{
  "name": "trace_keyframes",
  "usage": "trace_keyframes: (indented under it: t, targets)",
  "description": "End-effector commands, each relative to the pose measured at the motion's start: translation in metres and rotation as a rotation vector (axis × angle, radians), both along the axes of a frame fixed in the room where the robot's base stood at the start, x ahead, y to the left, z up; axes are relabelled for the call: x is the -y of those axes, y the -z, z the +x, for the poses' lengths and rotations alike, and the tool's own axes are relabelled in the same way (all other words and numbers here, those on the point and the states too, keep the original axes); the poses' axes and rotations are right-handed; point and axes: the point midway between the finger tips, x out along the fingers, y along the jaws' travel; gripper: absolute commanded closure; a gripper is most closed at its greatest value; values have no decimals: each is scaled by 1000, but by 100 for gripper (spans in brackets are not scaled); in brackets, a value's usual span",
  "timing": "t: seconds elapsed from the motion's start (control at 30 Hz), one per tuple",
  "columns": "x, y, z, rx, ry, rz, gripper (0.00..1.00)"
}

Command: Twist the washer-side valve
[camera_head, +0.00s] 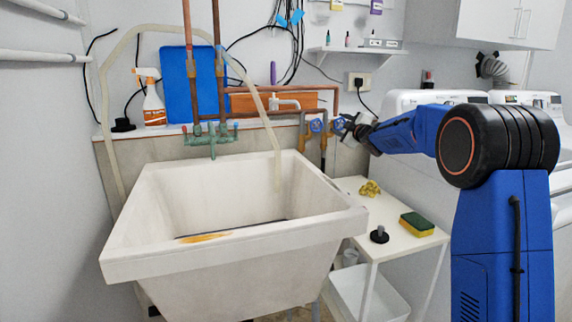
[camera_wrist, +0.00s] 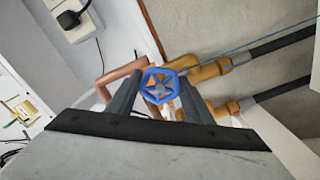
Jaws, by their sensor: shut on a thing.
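The washer-side valve has a round blue handwheel with spokes (camera_wrist: 160,86), on brass and copper fittings. In the head view it is the right one of two blue handwheels (camera_head: 338,125), on the wall pipes right of the sink. My gripper (camera_head: 345,127) reaches it from the right. In the wrist view my gripper's two dark fingers (camera_wrist: 159,92) stand on either side of the handwheel and are shut on it. The other blue handwheel (camera_head: 315,125) is just left of it, clear of my fingers.
A large white sink (camera_head: 130,258) stands to the left. A small white table (camera_head: 398,239) below my arm holds a sponge (camera_head: 417,224), a yellow crumpled thing (camera_head: 370,188) and a black plunger-like thing (camera_head: 379,235). White washing machines (camera_head: 405,101) stand behind my arm.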

Motion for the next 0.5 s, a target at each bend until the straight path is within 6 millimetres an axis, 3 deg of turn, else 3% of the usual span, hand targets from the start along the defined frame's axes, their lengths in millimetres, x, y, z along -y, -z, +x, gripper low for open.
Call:
trace_keyframes:
  t: [0.17, 0.5]
  targets:
    - [1, 4, 0, 29, 1, -109, 80]
    - [1, 4, 0, 38, 1, -136, 80]
